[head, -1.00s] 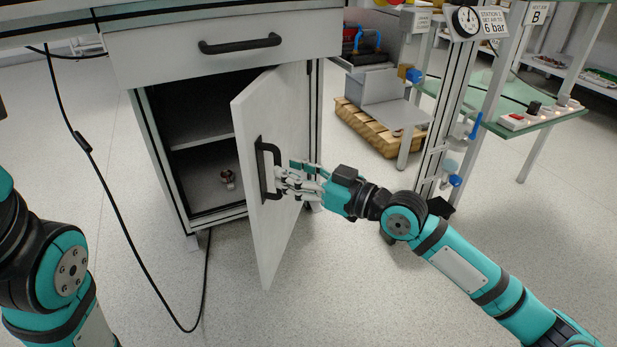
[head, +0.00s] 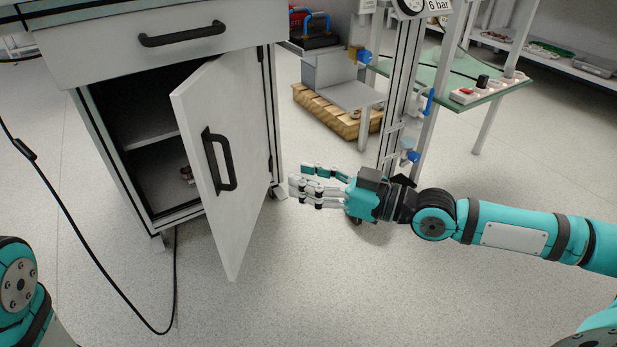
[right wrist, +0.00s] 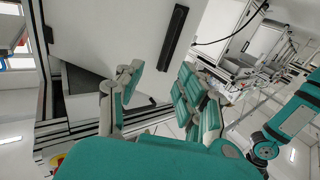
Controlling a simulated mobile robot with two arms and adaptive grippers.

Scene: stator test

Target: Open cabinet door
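The white cabinet door (head: 240,150) stands well open, swung out on hinges at its right edge. Behind the door is the cabinet (head: 140,130) with dark inside and one shelf. My right gripper (head: 300,188) is to the right of the door, apart from the handle, with fingers spread and nothing between them. In the right wrist view its open fingers (right wrist: 160,95) show below the handle. My left gripper is out of view; only part of my left arm shows.
A closed drawer with a black handle (head: 183,34) is above the cabinet opening. A small object (head: 186,174) lies inside the cabinet. A black cable (head: 80,235) hangs to the floor at left. A metal post (head: 400,90) and wooden pallet (head: 335,113) stand at right.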

